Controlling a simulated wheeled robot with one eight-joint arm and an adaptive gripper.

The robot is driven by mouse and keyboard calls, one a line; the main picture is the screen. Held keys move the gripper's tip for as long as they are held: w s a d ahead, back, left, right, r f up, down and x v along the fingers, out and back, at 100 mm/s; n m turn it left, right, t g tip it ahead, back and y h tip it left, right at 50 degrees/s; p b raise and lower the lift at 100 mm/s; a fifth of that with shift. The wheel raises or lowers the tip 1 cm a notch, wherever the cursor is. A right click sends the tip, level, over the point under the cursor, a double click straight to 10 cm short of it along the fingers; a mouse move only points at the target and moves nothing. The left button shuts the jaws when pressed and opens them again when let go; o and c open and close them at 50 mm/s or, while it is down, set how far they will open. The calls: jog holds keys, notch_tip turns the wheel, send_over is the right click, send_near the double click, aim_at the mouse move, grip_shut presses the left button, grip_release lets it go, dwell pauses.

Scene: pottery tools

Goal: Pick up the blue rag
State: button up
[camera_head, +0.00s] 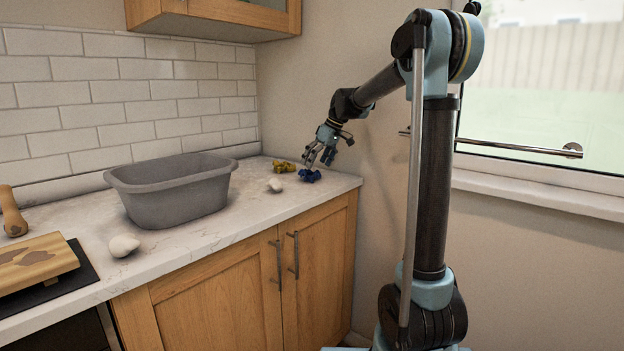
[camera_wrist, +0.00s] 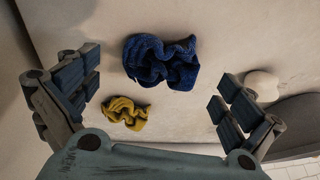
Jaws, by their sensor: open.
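The blue rag (camera_head: 310,175) lies crumpled on the white countertop (camera_head: 205,242) near its right end. In the wrist view the blue rag (camera_wrist: 160,62) is a dark blue, folded heap at the upper middle, in full sight. My gripper (camera_head: 318,164) is above the counter, just over or beside the blue rag in the head view. In the wrist view my gripper (camera_wrist: 155,88) is open, with its fingers wide apart and nothing between them touching. The blue rag lies a little beyond the line of the fingertips.
A yellow rag (camera_wrist: 127,113) lies close to the blue one; it also shows in the head view (camera_head: 283,166). A pale rounded object (camera_head: 275,185) and a grey basin (camera_head: 172,190) stand to the left. The wall is close behind.

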aim_at(312, 171)
jog(key=shift+x, duration=1.75)
jog(key=shift+a, duration=0.1)
jog(key=c, duration=0.6)
